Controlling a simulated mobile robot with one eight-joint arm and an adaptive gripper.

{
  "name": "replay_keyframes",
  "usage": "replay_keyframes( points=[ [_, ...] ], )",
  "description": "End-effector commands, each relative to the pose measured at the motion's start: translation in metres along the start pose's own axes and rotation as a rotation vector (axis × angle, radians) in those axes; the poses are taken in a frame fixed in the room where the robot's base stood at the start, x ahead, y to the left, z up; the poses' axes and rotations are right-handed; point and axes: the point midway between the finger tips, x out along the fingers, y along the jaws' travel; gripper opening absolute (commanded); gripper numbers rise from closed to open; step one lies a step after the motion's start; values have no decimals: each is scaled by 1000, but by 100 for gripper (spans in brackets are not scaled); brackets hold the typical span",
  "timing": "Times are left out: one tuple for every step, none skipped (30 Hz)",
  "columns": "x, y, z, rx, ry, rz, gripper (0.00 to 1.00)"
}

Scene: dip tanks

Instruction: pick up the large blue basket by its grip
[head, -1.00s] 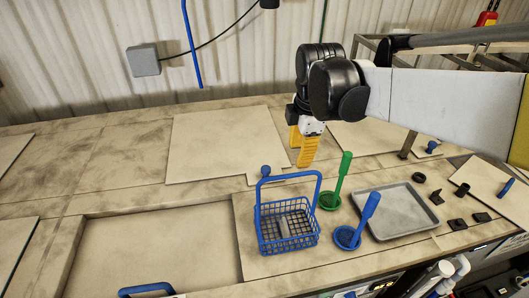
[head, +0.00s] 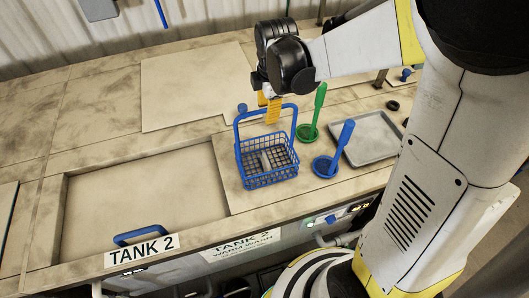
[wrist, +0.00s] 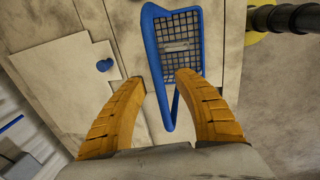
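The large blue basket (head: 268,166) stands upright on the bench, right of the Tank 2 cover. Its tall arched handle carries the top bar that serves as grip (head: 262,111). A small grey part lies inside the basket. My gripper (head: 269,108) has yellow fingers and is just above and behind the handle's top bar. I cannot tell whether a finger touches the handle.
A green ladle-like tool (head: 309,130) and a small blue one (head: 325,166) stand right of the basket, close by. A grey tray (head: 371,155) lies further right. A blue knob (head: 242,107) sits on the cover behind. The Tank 2 cover (head: 130,200) is flat and clear.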

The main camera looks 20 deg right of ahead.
Motion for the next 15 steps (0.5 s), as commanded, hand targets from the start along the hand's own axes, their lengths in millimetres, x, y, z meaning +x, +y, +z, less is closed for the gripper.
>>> replay_keyframes(
  points=[
    [0, 0, 0, 0, 0, 0, 36],
    [0, 0, 0, 0, 0, 0, 27],
    [0, 0, 0, 0, 0, 0, 15],
    [0, 0, 0, 0, 0, 0, 6],
    [0, 0, 0, 0, 0, 0, 0],
    [0, 0, 0, 0, 0, 0, 0],
    [0, 0, 0, 0, 0, 0, 0],
    [0, 0, 0, 0, 0, 0, 0],
    [-1, 0, 0, 0, 0, 0, 0],
    [-1, 0, 0, 0, 0, 0, 0],
    [-1, 0, 0, 0, 0, 0, 0],
    [-1, 0, 0, 0, 0, 0, 0],
    [-1, 0, 0, 0, 0, 0, 0],
    [-1, 0, 0, 0, 0, 0, 0],
    [-1, 0, 0, 0, 0, 0, 0]
  ],
)
